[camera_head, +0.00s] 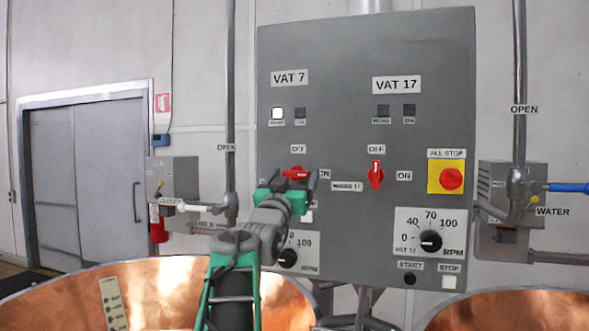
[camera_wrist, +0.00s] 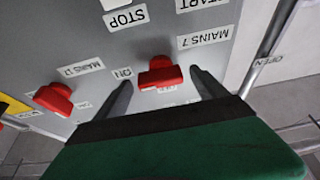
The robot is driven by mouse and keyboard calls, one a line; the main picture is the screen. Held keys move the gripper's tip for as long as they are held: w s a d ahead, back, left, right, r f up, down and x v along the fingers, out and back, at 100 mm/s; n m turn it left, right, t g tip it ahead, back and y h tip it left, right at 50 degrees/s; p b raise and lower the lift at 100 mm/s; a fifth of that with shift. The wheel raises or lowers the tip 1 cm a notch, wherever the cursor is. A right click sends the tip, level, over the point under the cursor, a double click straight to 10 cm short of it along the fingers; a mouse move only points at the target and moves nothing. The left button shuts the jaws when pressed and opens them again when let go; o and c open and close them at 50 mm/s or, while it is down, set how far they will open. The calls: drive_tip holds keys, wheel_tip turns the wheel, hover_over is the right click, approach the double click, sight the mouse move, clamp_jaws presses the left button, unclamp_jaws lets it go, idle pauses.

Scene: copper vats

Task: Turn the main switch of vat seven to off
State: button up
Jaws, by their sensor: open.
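The vat seven main switch (camera_head: 296,172) is a red rotary handle under the VAT 7 sign (camera_head: 289,78). Its handle lies level, with an OFF label above it and an ON label at its right. My gripper (camera_head: 287,183) is open just in front of it and hides part of the panel below. In the wrist view the same red switch (camera_wrist: 158,75) sits between the spread fingers of my gripper (camera_wrist: 162,77), with a gap on each side. Whether the fingers touch the panel I cannot tell.
The VAT 17 switch (camera_head: 376,174), red and upright toward OFF, is close at the right; it also shows in the wrist view (camera_wrist: 54,98). Beyond it is the red ALL STOP button (camera_head: 452,179). Copper vats (camera_head: 150,290) stand below. Pipes (camera_head: 230,100) flank the panel.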

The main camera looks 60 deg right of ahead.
drive_tip(key=shift+d, duration=0.1)
drive_tip(key=c, duration=1.4)
